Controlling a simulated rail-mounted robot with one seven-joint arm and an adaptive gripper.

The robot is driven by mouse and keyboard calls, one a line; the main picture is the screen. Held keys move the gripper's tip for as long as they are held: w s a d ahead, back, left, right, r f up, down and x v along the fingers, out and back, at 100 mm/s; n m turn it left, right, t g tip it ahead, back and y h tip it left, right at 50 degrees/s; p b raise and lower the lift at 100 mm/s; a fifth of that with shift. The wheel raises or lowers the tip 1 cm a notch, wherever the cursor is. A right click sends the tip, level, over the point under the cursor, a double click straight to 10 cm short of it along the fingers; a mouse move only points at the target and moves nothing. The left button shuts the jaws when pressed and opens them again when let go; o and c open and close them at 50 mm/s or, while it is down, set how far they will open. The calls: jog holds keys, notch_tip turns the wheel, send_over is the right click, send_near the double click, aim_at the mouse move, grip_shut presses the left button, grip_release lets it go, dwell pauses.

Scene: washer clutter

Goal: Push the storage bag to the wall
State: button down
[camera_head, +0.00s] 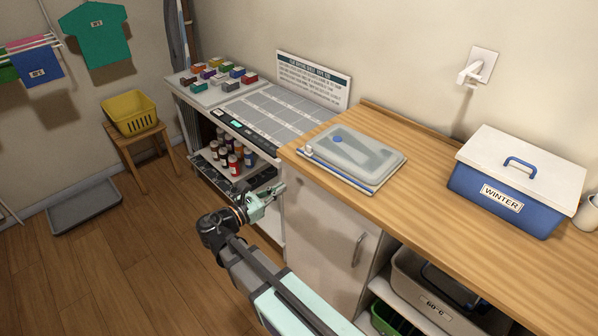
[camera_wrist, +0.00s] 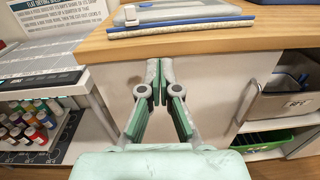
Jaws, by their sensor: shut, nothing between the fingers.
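The storage bag (camera_head: 355,155) is a flat, clear grey bag with a blue round valve. It lies on the wooden counter near its left end, on flat pale layers with a blue edge, with bare counter between it and the wall. In the wrist view only the near part of the bag (camera_wrist: 190,11) shows at the top. My gripper (camera_head: 280,188) is shut and empty. It is below the counter's front edge, in front of the white cabinet door, apart from the bag. Its fingertips meet in the wrist view (camera_wrist: 160,68).
The wooden counter (camera_head: 425,180) bears a blue WINTER box (camera_head: 500,200) with a white lid at right. A flat drying rack (camera_head: 280,110) with a sign (camera_head: 313,80) is left of the counter. Several bottles (camera_head: 232,158) stand below it. A wall outlet (camera_head: 478,68) is behind the counter.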

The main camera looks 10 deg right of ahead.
aim_at(320, 164)
jog(key=p+x, duration=0.3)
jog(key=x, duration=1.1)
jog(key=shift+d+f+p, duration=0.15)
jog(key=shift+p, duration=0.15)
